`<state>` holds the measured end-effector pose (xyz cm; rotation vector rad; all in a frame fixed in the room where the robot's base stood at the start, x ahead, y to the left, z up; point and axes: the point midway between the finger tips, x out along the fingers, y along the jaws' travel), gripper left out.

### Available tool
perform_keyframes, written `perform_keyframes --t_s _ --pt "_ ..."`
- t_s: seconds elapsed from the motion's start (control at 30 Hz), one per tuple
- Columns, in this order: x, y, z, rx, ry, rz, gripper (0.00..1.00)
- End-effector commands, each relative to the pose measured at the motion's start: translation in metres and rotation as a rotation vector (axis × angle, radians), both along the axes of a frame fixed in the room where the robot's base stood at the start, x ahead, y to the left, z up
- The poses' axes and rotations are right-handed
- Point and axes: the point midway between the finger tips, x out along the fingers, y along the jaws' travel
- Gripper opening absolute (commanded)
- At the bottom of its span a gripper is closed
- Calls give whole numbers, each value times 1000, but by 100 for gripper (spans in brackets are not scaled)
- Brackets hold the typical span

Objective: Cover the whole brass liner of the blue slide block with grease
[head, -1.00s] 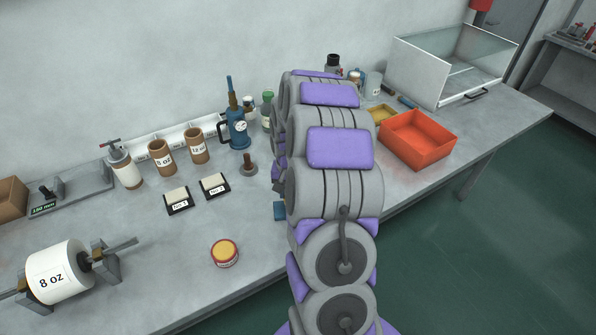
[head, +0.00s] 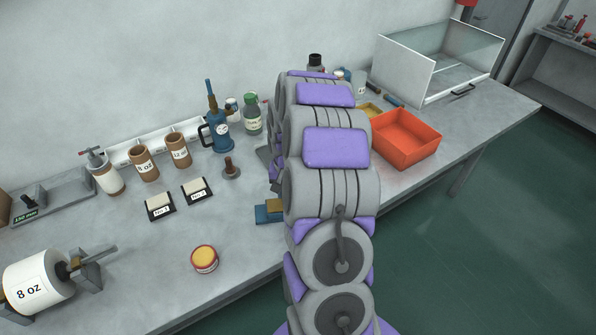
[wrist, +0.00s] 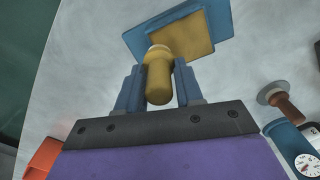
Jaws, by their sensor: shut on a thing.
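My gripper (wrist: 158,72) is shut on a stubby tan, round-handled tool (wrist: 159,85) with a pale band at its far end. The blue slide block (wrist: 134,42) lies just beyond it in the wrist view, its flat brass liner (wrist: 185,38) facing up. The tool's far end overlaps the liner's near edge in the picture; I cannot tell whether they touch. No grease patch is clear on the liner.
A red tin with a yellow top (head: 204,258) stands on the bench left of the block. A brown-handled stamp (head: 231,169), a blue pump (head: 219,135) and two small labelled pads (head: 160,207) are farther back. An orange bin (head: 405,140) is at right.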

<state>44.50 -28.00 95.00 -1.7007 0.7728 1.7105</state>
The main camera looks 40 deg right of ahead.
Motion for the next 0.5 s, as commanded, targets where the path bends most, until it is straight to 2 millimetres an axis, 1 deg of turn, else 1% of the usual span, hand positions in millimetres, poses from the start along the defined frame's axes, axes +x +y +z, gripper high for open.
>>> perform_keyframes --t_s 0.07,0.13,0.2,0.27,0.5 --pt "1 0 0 -1 1 2 1" --pt "2 0 5 -1 -1 4 1" --pt "4 0 25 -4 -8 4 1" --pt "5 0 28 -2 -5 5 1" --pt "6 0 49 2 -2 8 1"
